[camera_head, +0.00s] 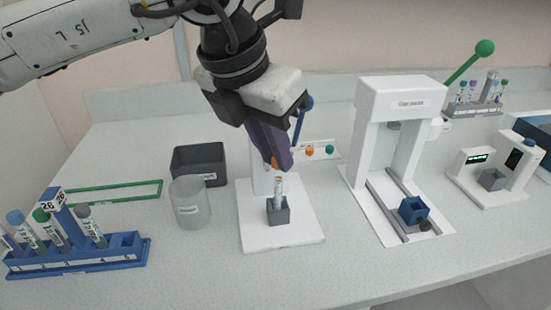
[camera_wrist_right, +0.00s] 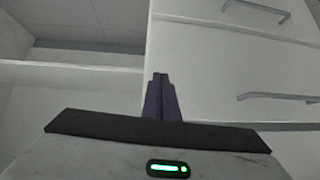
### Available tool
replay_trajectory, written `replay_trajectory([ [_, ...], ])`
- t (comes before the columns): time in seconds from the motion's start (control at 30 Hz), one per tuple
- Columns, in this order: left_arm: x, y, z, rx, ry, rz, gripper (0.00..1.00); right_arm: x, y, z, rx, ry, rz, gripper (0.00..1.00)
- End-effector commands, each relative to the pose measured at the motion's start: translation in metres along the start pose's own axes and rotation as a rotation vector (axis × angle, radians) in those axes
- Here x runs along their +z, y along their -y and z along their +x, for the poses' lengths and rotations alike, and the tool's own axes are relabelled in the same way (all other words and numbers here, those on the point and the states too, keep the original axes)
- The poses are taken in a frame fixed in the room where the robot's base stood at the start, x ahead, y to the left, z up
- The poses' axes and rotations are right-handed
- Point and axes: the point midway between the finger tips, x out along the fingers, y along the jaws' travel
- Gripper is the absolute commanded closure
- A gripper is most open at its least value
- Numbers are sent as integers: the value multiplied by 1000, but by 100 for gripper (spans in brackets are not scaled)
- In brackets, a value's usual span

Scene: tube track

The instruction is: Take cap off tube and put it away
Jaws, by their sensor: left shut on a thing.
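A tube (camera_head: 279,187) stands upright in a small grey holder (camera_head: 279,212) on a white base plate (camera_head: 254,235). My left gripper (camera_head: 279,164) points down right above the tube, with its purple fingers shut on an orange cap (camera_head: 274,162). The cap is at the tube's top; I cannot tell whether the two still touch. My right gripper (camera_wrist_right: 161,82) shows in the right wrist view with its purple fingers together and nothing between them, facing white drawers.
A dark grey bin (camera_head: 185,178) and a clear beaker (camera_head: 189,210) stand left of the base plate. A blue rack (camera_head: 100,258) with several capped tubes is at the far left. A white press (camera_head: 402,95) stands to the right. The front middle counter is free.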

Motion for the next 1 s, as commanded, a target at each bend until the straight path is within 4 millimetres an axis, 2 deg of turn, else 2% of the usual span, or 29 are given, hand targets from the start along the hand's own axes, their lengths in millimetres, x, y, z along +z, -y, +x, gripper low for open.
replay_trajectory([
  [0.2,19,1,-43,1,4,0,94,-1,0,0,0,-1,0,100],
  [0.4,31,0,-72,0,2,0,94,-3,0,-2,0,-2,0,100],
  [0.6,38,0,-90,-1,2,1,94,-8,0,-7,0,-3,0,100],
  [1.0,45,0,-109,0,0,1,94,-20,2,-18,0,-3,0,100],
])
